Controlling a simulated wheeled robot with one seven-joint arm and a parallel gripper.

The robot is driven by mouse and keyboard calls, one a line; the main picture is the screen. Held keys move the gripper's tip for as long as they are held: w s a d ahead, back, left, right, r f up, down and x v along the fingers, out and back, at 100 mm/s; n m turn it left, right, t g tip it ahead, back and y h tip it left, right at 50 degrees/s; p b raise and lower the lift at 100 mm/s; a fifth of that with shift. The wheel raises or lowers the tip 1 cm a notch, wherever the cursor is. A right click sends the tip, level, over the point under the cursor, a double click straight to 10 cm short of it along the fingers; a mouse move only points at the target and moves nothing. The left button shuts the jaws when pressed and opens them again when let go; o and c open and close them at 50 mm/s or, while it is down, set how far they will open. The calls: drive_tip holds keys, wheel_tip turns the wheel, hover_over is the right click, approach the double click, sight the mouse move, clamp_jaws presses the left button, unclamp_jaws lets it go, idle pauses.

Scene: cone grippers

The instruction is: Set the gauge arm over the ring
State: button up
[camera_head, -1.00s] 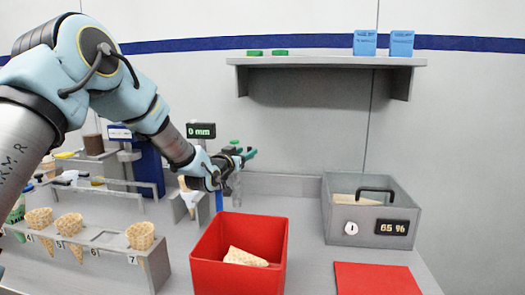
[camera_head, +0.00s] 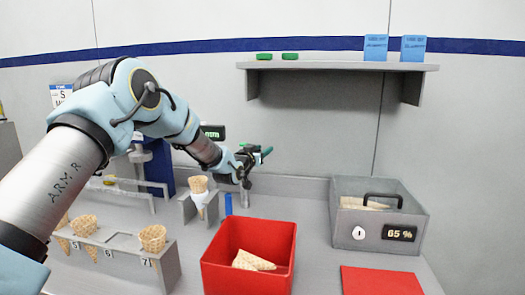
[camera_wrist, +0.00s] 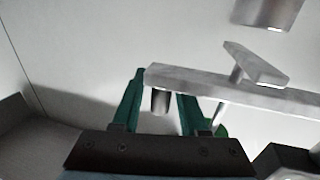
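My gripper (camera_head: 263,153) is at the back of the counter, above and right of the waffle cone (camera_head: 199,185), which stands upright in a small grey stand. The ring cannot be made out separately there. In the wrist view my gripper (camera_wrist: 160,100) has its green fingers apart. A metal bar (camera_wrist: 215,85), which looks like the gauge arm, crosses in front of them. A short dark knob (camera_wrist: 160,101) under its end shows between the fingers, with gaps on both sides. The gauge display (camera_head: 213,132) is partly hidden behind my arm.
A red bin (camera_head: 247,260) with cone pieces stands in front. A cone rack (camera_head: 115,248) is at left. A shelf (camera_head: 335,67) is on the wall above.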

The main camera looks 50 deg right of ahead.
clamp_jaws()
idle(1.1)
